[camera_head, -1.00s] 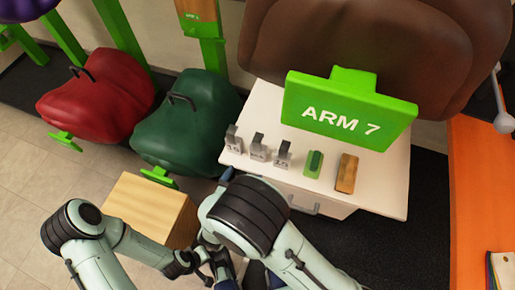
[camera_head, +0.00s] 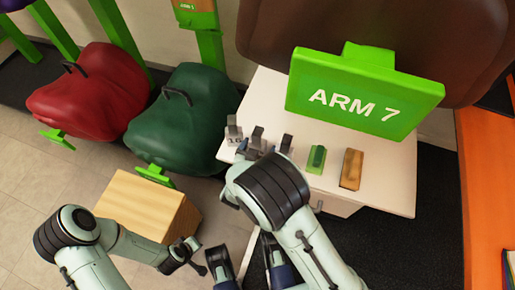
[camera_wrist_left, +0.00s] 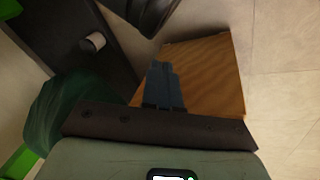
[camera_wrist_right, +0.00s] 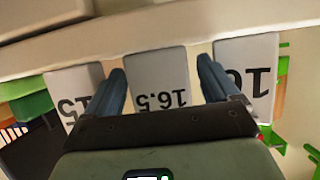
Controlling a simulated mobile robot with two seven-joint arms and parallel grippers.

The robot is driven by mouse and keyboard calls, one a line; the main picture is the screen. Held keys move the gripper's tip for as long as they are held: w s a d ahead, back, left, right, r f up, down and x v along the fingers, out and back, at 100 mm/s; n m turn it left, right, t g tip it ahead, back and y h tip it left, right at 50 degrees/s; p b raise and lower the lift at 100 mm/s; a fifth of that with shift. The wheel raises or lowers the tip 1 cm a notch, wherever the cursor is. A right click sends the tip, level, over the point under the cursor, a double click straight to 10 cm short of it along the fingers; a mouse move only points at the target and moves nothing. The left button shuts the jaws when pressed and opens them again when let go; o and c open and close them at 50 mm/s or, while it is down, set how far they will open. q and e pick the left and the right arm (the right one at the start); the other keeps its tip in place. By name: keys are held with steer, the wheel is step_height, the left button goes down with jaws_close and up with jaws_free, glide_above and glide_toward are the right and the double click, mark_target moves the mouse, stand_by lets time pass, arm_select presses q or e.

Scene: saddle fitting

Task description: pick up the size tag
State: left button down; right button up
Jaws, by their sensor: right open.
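Three grey size tags stand in a row on the white cabinet top: the 16 tag (camera_head: 233,131), the 16.5 tag (camera_head: 256,138) and the 15 tag (camera_head: 286,145). In the right wrist view the 15 tag (camera_wrist_right: 74,88), the 16.5 tag (camera_wrist_right: 159,80) and the 16 tag (camera_wrist_right: 248,70) appear upside down. My right gripper (camera_wrist_right: 161,72) is open, its fingers either side of the 16.5 tag in that view; contact cannot be told. My left gripper (camera_wrist_left: 165,72) is shut and empty, over a wooden box (camera_wrist_left: 208,65).
A green block (camera_head: 316,159) and a wooden block (camera_head: 351,169) lie right of the tags on the cabinet (camera_head: 395,195). The green ARM 7 sign (camera_head: 365,92) stands behind them. Green (camera_head: 185,120) and red (camera_head: 90,95) saddles hang at left.

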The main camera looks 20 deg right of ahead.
steer(key=c, duration=1.1)
